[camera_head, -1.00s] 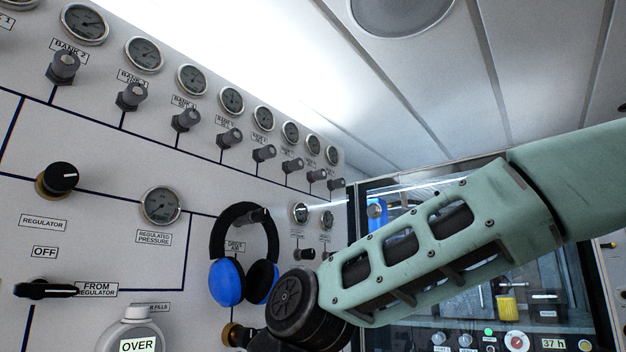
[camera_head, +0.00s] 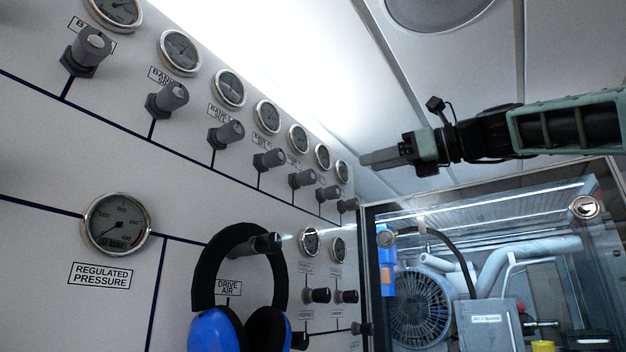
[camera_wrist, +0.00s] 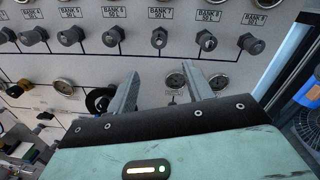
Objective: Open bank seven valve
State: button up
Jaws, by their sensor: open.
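The bank seven valve, a grey knob (camera_wrist: 159,38) under its label, is at the upper middle of the wrist view. In the head view I take it as the third knob from the row's far end (camera_head: 303,178). My gripper (camera_wrist: 158,80) is open and empty. Its two fingers point toward the panel, with tips below the valve in the wrist view and apart from it. In the head view my gripper (camera_head: 368,160) is at the right of the row's far end, away from the knobs.
Neighbouring knobs stand close on both sides, bank six (camera_wrist: 113,37) and bank eight (camera_wrist: 206,40). Round gauges (camera_head: 268,115) run above the row. Blue headphones (camera_head: 240,290) hang on the panel below. A glazed cabinet with a fan (camera_head: 420,308) stands at the right.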

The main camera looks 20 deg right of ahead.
aim_at(313, 178)
jog(key=p+x, duration=0.4)
jog(key=x, duration=1.1)
jog(key=shift+w+a+f, duration=0.1)
jog(key=c, duration=1)
